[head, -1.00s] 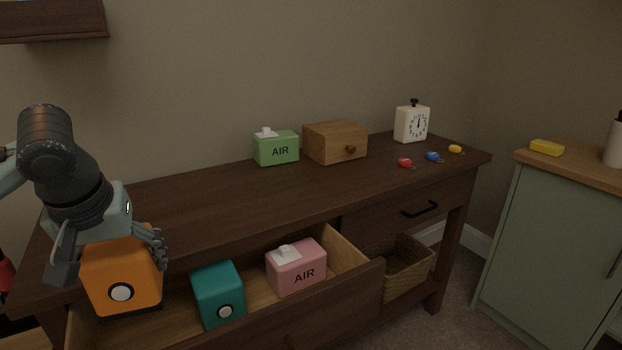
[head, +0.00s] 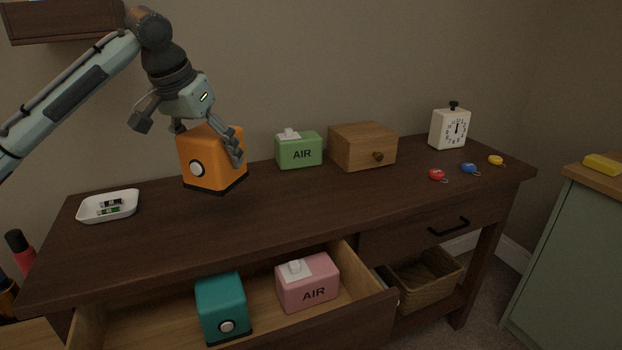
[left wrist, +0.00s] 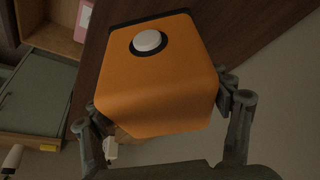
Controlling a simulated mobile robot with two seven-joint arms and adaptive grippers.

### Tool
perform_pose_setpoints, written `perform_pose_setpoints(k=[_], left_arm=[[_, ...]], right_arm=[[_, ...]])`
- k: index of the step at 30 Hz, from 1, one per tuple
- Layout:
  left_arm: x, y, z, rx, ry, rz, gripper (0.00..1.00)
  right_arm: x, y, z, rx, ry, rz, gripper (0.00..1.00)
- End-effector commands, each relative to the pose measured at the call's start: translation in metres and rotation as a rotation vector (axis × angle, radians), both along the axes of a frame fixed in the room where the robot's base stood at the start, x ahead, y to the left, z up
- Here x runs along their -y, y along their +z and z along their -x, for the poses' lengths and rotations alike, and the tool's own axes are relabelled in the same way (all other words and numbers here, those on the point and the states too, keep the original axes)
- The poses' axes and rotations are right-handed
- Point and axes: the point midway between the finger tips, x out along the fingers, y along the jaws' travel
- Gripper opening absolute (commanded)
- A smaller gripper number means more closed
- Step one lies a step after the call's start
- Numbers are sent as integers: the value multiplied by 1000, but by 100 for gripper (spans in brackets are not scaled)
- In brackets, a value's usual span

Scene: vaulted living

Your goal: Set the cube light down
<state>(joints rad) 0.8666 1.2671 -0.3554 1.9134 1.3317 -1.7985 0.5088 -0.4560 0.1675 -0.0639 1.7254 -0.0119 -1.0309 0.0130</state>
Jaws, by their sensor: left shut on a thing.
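An orange cube light (head: 213,160) with a round white button and a dark base is held in my left gripper (head: 207,145). In the head view it is over the dresser top (head: 150,230), left of the green air box; I cannot tell whether its base touches the wood. In the left wrist view the orange cube light (left wrist: 155,85) fills the middle, with the fingers of my left gripper (left wrist: 165,115) on both its sides. A teal cube light (head: 222,305) stands in the open drawer (head: 110,325). My right gripper is not in view.
A pink air box (head: 307,287) is in the drawer. On the dresser top are a white tray (head: 82,213) with batteries, a green air box (head: 299,153), a wooden box (head: 350,146), a white clock (head: 440,129) and several small key tags. The top's front middle is clear.

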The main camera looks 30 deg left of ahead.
Motion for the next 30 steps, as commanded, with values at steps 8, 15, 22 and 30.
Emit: perform_pose_setpoints(k=[8, 15, 22, 30], left_arm=[[36, -37, -55, -2, -5, 4, 45], [53, -58, -83, 0, 0, 1, 45], [54, -84, -85, -3, 1, -2, 45], [54, -101, -86, 0, 0, 0, 45]], right_arm=[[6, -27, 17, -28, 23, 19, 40], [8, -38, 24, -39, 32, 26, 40], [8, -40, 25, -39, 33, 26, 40], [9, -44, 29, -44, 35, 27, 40]])
